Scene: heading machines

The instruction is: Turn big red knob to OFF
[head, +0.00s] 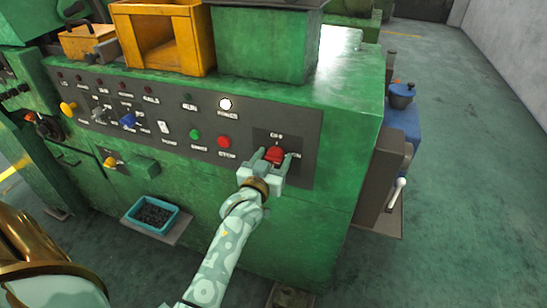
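The big red knob (274,155) is at the right end of the dark control panel on the green machine. Small white lettering stands above and to the right of it, too small to read surely. My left gripper (272,163) is at the knob, with its fingers around the knob's lower part. The fingers hide part of the knob and its pointer. I cannot tell whether they press on it or stand open around it. My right gripper is not in view.
Left of the knob on the panel (178,124) are a red button (223,142), a green button (195,134), a lit white lamp (225,104) and a blue knob (128,120). A teal tray (152,215) sits below. Open floor (460,180) lies to the right.

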